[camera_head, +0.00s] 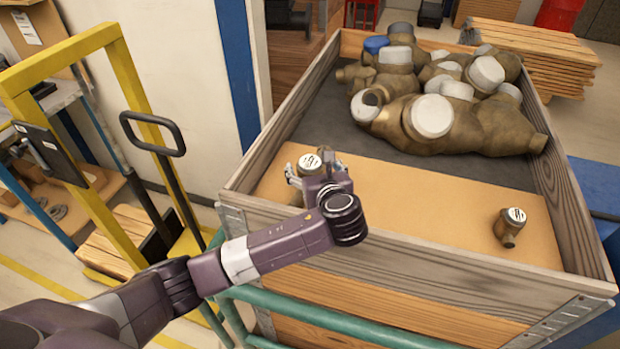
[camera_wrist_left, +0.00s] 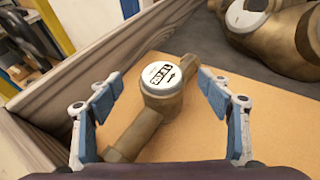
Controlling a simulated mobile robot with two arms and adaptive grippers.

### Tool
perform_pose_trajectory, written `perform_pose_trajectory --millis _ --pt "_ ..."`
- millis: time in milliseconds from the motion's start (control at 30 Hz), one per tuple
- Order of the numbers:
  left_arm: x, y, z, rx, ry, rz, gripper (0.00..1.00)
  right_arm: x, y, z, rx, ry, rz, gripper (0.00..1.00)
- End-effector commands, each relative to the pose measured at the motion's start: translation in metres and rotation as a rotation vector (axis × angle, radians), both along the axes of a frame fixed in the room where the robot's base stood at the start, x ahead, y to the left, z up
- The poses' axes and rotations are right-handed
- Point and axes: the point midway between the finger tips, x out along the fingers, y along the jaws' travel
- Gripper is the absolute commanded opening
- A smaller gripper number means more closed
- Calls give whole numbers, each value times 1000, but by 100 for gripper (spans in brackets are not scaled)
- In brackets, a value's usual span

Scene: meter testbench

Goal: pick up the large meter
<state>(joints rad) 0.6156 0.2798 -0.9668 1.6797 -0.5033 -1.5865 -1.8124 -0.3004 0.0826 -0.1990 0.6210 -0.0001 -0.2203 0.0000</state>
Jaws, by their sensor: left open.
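A brass meter with a white round dial (camera_head: 309,163) stands on the tan board (camera_head: 420,205) inside the wooden crate, near its left wall. It also shows in the left wrist view (camera_wrist_left: 162,78), between the fingers, with its pipe end pointing to the lower left. My left gripper (camera_head: 312,175) is open around this meter, one finger on each side, with gaps visible. It partly hides the meter in the head view. A smaller-looking brass meter (camera_head: 511,226) with a white dial stands at the right of the board. My right gripper is not in view.
The wooden crate (camera_head: 420,262) has raised walls around the board. Several large brass meters (camera_head: 435,118) with grey caps are piled at the back on a dark surface. A yellow frame (camera_head: 110,45) with a black handle stands at left. The board between the two meters is clear.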

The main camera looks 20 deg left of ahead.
Motion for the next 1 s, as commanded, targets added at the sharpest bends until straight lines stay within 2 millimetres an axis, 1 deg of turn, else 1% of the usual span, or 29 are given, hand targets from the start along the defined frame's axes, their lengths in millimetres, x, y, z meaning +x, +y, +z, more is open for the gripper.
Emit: perform_pose_trajectory --millis 33,100,200,300,567,667,1000 --pt "6 4 0 3 3 4 71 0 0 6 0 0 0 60" --pt "14 6 -5 2 2 3 71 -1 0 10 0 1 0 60" --pt "25 11 -11 1 1 1 71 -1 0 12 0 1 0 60" --pt "31 15 -15 0 0 1 71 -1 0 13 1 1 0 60" --pt "34 16 -17 -1 0 0 71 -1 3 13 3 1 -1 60" --pt "33 16 -17 0 1 0 63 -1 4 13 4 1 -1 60" --pt "33 16 -17 0 1 0 25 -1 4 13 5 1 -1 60"
